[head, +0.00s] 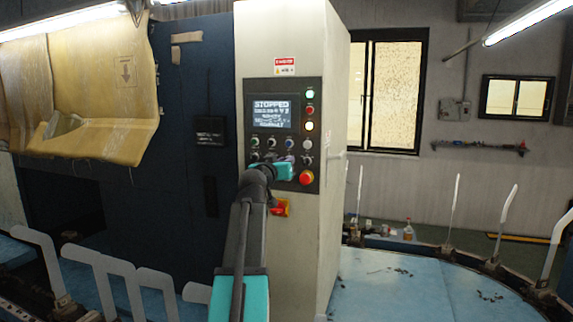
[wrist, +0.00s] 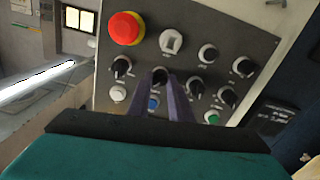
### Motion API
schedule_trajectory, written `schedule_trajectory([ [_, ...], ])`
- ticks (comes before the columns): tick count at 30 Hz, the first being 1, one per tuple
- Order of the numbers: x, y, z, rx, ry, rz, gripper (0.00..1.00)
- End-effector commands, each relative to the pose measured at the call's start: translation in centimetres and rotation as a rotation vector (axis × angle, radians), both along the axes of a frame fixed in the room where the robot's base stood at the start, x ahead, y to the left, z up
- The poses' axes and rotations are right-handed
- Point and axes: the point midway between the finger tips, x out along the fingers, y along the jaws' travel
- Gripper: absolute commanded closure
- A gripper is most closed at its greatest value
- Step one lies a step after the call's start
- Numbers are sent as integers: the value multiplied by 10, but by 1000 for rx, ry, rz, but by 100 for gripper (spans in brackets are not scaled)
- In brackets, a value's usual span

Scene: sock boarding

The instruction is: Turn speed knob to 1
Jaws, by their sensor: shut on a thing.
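The control panel (head: 317,140) is on the front of a white cabinet, with a screen (head: 272,112) that reads STOPPED. In the wrist view the panel (wrist: 185,65) appears upside down, with several black knobs. My gripper (wrist: 171,82) reaches the panel, its purple fingers close together and shut at a black knob (wrist: 160,75) in the row. The fingers partly hide this knob, and its label and pointer setting cannot be read. In the head view my gripper (head: 289,161) is at the lower knob rows and covers part of them.
A red emergency button (wrist: 126,28) and a white switch (wrist: 172,42) are near the fingers. Other knobs (wrist: 195,88) stand close by. A red-and-yellow switch (head: 280,208) is below the panel. Blue platforms (head: 400,285) with upright white boards surround the cabinet.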

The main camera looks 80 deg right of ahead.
Motion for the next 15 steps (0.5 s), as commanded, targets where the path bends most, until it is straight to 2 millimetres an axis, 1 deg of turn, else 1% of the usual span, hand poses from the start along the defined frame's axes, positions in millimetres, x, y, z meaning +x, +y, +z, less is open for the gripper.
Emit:
schedule_trajectory([
  [1, -2, 1, -4, 12, 28, -5, 100],
  [8, -1, 1, -5, 47, 203, -4, 100],
  [15, -1, 1, -5, 88, 415, -3, 100],
])
